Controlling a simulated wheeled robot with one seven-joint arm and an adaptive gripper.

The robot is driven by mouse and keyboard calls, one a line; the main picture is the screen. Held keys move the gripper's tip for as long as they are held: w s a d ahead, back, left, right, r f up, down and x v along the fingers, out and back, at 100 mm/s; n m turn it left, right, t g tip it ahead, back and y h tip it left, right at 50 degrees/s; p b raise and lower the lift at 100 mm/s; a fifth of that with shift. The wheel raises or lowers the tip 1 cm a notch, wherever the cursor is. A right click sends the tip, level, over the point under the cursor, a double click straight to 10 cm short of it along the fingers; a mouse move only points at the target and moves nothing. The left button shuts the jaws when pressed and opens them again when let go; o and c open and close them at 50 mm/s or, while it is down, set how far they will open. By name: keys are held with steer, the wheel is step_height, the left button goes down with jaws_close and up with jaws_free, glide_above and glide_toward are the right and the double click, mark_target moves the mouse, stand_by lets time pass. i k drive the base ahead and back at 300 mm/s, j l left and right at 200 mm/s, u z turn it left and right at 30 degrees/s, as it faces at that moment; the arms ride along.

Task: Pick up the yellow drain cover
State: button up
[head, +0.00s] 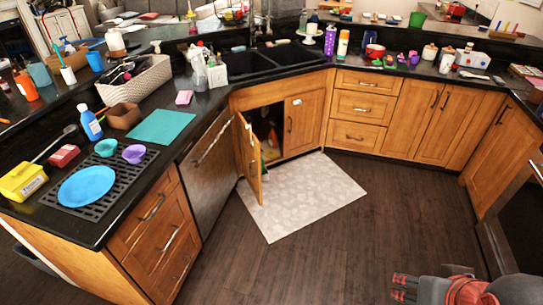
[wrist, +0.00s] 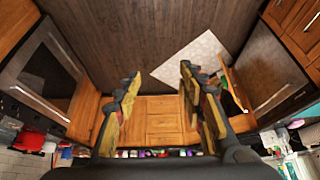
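I cannot make out a yellow drain cover in either view. The black double sink (head: 252,64) is set in the dark counter at the back middle of the head view; its basins are dark and their bottoms are not clear. My gripper (wrist: 160,75) is open and empty in the wrist view, its two fingers wide apart with the wood floor and cabinets behind. In the head view part of my arm shows at the bottom right, over the floor and far from the sink.
A cabinet door (head: 249,160) under the sink stands open over a pale mat (head: 300,195). The left counter holds a blue plate (head: 87,186), a yellow tub (head: 22,181), a teal board (head: 160,127) and a woven basket (head: 135,81). The middle floor (head: 350,240) is clear.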

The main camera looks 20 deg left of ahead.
mark_target(270, 154)
steer(key=i+u, duration=0.3)
steer(key=u, duration=0.15)
steer(key=i+u, duration=0.45)
steer(key=i+l+u, duration=0.15)
steer(key=i+l, duration=0.55)
steer(key=i, duration=0.3)
steer(key=i+l+u, duration=0.15)
steer(key=i+l, duration=0.7)
steer(key=i, duration=0.15)
